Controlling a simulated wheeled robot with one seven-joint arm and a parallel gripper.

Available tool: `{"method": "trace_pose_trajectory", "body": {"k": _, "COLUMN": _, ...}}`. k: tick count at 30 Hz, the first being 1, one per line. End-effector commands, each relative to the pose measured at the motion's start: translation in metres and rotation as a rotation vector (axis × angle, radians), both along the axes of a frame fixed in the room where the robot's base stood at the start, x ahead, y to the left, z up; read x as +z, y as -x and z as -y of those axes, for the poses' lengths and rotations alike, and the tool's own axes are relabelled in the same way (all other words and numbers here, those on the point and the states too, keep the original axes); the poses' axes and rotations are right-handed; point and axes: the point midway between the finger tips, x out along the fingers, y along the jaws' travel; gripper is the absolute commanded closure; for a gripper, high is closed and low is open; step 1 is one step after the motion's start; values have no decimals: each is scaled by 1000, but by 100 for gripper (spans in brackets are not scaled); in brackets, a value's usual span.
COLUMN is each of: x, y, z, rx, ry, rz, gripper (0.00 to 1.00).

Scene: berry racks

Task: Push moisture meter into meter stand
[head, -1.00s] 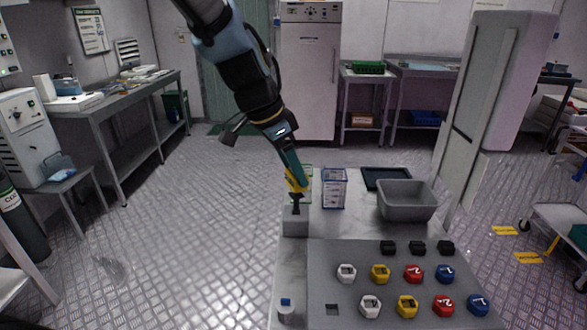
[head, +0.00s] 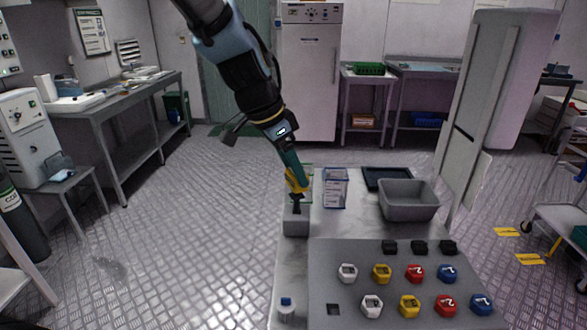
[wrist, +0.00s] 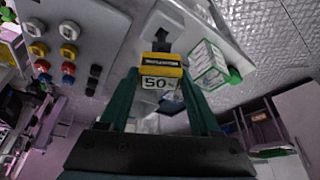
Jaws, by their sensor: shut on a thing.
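The moisture meter is yellow and black, with a display reading 50, in the wrist view (wrist: 160,70). It also shows in the head view (head: 297,184), tilted slightly, with its dark lower end downward. My gripper (wrist: 160,84) is shut on the meter, with one green finger on each side. The meter stand (head: 296,224) is a grey block at the left back of the bench. The meter's dark end is at the top of the stand in the head view. I cannot tell how deep it sits, as the opening is hidden.
A clear, labelled box (head: 335,188) stands close to the right of the stand. A grey bin (head: 408,205) and a dark tray (head: 386,178) lie farther right. In front, a grey panel (head: 330,262) carries several coloured knobs.

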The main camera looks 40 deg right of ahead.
Motion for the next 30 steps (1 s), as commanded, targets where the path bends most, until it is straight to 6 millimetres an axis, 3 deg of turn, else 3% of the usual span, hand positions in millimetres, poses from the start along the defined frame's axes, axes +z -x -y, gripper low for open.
{"method": "trace_pose_trajectory", "body": {"k": 30, "x": -7, "y": 0, "z": 0, "rx": 0, "ry": 1, "rz": 0, "gripper": 100}}
